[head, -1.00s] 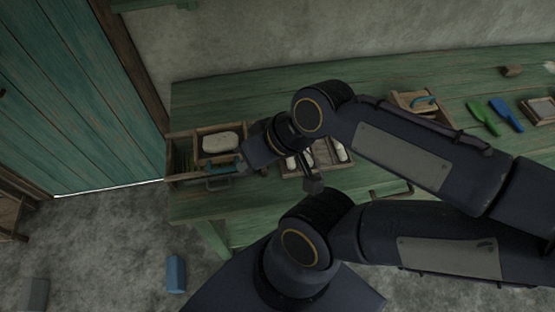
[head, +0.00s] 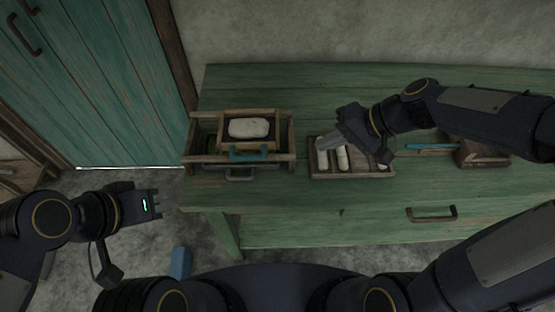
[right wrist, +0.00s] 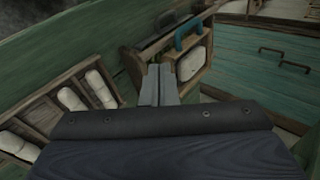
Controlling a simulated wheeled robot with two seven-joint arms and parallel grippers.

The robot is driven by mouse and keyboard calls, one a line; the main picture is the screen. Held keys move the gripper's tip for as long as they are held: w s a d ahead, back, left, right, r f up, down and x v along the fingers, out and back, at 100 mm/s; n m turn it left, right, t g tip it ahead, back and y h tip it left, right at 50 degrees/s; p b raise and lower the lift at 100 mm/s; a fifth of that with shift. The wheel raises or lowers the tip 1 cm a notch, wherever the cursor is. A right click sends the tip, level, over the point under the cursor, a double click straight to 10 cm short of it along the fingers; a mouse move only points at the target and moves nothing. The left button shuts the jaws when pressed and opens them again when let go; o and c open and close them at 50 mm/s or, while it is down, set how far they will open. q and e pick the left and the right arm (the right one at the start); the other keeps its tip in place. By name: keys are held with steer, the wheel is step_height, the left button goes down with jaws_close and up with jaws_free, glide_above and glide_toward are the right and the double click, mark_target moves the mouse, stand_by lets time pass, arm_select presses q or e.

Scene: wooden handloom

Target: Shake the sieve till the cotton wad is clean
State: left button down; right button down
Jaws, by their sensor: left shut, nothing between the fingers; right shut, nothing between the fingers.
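The sieve (head: 222,132) is a small wooden frame with a blue handle (head: 249,153) at its front. It rests on a larger wooden box (head: 284,166) at the left end of the green bench. The pale cotton wad (head: 248,128) lies in the sieve; any specks are too small to tell. My right gripper (head: 322,144) is shut and empty, right of the sieve and above the tray of white rolls. In the right wrist view its shut fingers (right wrist: 158,86) point towards the sieve, apart from it. My left gripper (head: 156,203) is shut and empty, off the bench's front left.
A wooden tray (head: 351,175) with several white rolls (head: 342,158) stands right of the box. Farther right are a blue tool (head: 432,147) and a wooden container (head: 482,153), partly behind my right arm. The back of the green bench (head: 300,88) is clear.

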mark_target(245, 158)
steer(key=a+r+x, duration=0.1)
steer(key=r+x, duration=0.1)
steer(key=x, duration=1.1)
steer(key=shift+w+a+f+p, duration=0.25)
steer(key=shift+a+p, duration=0.1)
steer(key=shift+a, duration=0.2)
steer(key=shift+a, duration=0.1)
steer(key=a+b, duration=0.1)
steer(key=a, duration=0.4)
steer(key=shift+a+b, duration=0.35)
steer(key=shift+a, duration=0.05)
